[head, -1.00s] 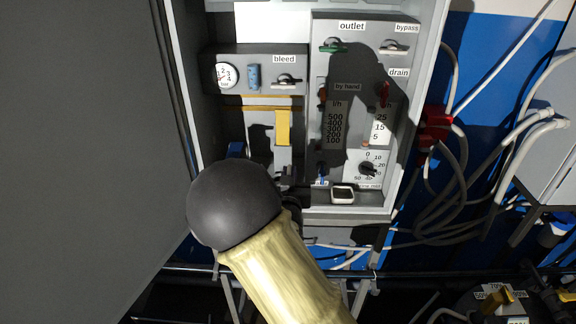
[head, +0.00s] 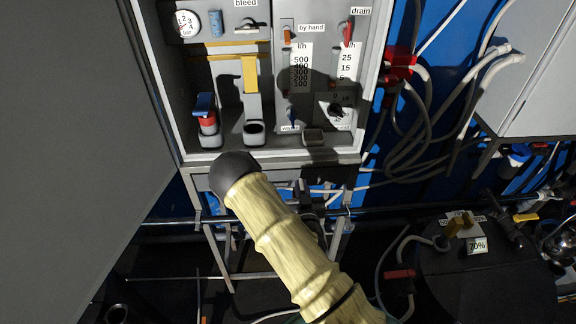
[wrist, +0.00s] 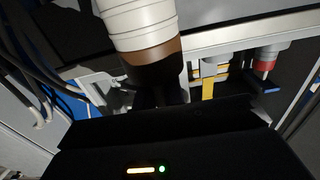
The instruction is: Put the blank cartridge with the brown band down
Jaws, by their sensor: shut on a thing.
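The blank cartridge (wrist: 140,22), a white ribbed cylinder with a brown band (wrist: 152,51), fills the upper middle of the wrist view. Below its band is a dark part. My gripper (wrist: 158,92) is shut on it; the fingers are dark and hard to make out. In the head view my sleeved arm covers most of the gripper and I cannot make out the cartridge. In the cabinet's lower part, a small grey holder (head: 254,132) stands under a yellow strip (head: 250,74), and a grey tray-like holder (head: 314,137) stands to its right.
A red and blue fitting (head: 207,117) stands at the cabinet's left. The cabinet (head: 270,158) has gauges and valves above. Grey cables (head: 415,135) hang at its right. A dark drum (head: 480,275) labelled 70% stands at lower right. A large grey panel (head: 70,130) fills the left.

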